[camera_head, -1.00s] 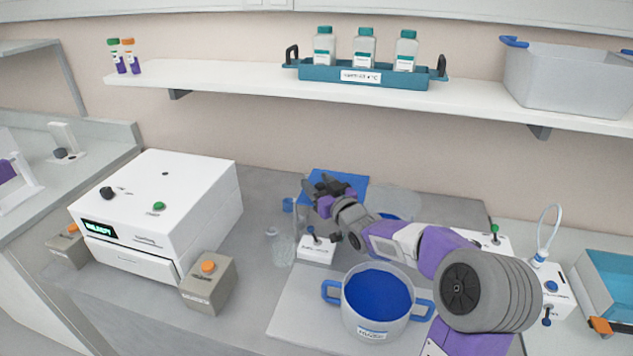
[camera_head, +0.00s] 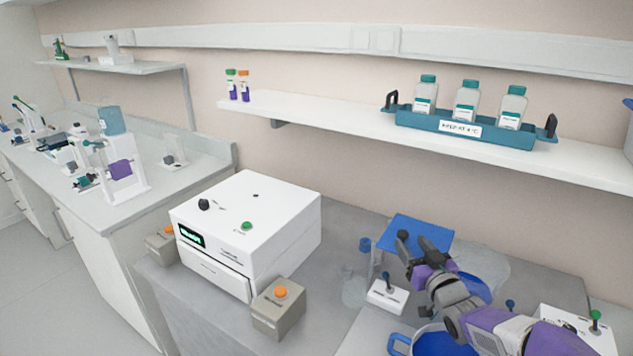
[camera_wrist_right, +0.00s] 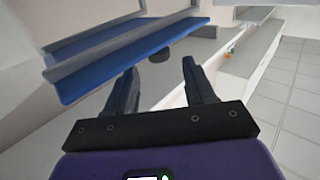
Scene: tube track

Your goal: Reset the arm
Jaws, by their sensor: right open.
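My right gripper (camera_head: 421,246) is at the lower right in the head view, in front of a blue panel (camera_head: 416,228) at the back of the bench. Its arm comes in from the lower right, above a pot with a blue inside (camera_head: 446,345). In the right wrist view the two dark fingers (camera_wrist_right: 158,88) stand apart with nothing between them. A blue-edged surface (camera_wrist_right: 130,70) lies beyond them on the left. My left gripper is not in view.
A white box-shaped device (camera_head: 246,232) stands on the bench, with a grey orange-button box (camera_head: 280,308) before it. A white switch box (camera_head: 387,296) is left of my right arm. A shelf (camera_head: 330,118) above holds a teal tray (camera_head: 455,128) of bottles and two small tubes.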

